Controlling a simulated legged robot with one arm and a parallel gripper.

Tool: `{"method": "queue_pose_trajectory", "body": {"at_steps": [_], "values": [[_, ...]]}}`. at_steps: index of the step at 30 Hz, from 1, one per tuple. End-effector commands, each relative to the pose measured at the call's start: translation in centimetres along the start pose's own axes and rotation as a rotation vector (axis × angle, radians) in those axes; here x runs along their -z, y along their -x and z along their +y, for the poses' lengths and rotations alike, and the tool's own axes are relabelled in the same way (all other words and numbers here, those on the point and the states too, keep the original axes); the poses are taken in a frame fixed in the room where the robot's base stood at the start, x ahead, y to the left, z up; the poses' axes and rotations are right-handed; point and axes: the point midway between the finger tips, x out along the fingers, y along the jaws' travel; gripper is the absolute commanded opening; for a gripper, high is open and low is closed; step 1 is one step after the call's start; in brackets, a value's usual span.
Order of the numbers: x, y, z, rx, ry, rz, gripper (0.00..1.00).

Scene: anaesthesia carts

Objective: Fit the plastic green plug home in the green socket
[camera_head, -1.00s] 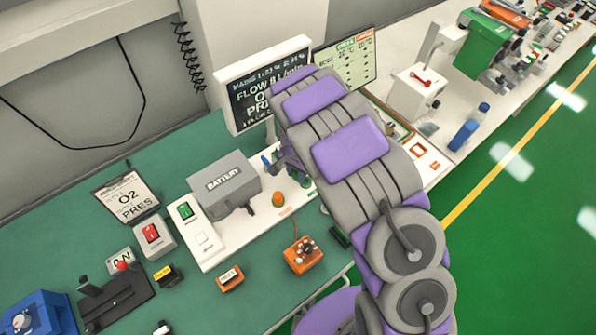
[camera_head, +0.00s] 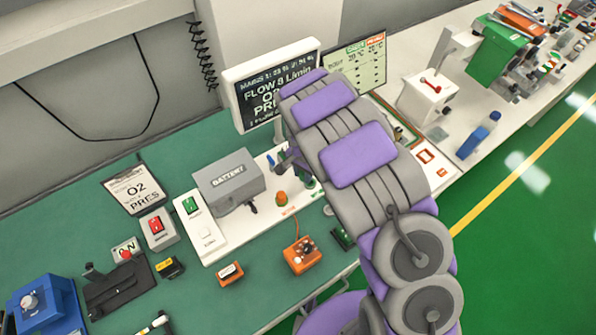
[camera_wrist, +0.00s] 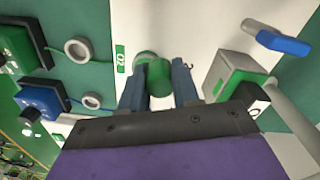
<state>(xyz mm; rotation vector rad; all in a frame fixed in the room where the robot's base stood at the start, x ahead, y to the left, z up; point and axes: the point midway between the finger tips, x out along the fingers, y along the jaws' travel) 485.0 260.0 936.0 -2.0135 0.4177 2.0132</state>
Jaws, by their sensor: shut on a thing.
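In the wrist view my gripper (camera_wrist: 157,68) is shut on the green plug (camera_wrist: 160,78), a short green cylinder between its two blue-grey fingers. Just behind the plug is a round pale-green rim, which looks like the green socket (camera_wrist: 144,57), on the white panel beside a green O2 label (camera_wrist: 120,58). The plug covers part of this rim. I cannot tell whether the two touch or how well they line up. In the head view my arm hides most of the gripper and the plug.
A grey box with a green edge (camera_wrist: 232,78) stands close right of the gripper, near a blue-handled part (camera_wrist: 283,43). Grey rings (camera_wrist: 78,49) lie to the left. In the head view the battery box (camera_head: 228,180) and orange knob (camera_head: 281,198) are left of my arm.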

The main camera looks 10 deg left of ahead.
Motion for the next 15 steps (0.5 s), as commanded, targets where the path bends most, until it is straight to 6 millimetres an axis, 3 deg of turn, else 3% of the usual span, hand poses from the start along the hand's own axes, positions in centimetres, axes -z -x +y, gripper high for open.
{"method": "queue_pose_trajectory", "body": {"at_steps": [10, 15], "values": [[-0.4, -0.3, -1.3, -0.012, 0.0, 0.007, 0.01], [-0.2, -0.3, -0.7, -0.008, -0.001, 0.004, 0.01]]}}
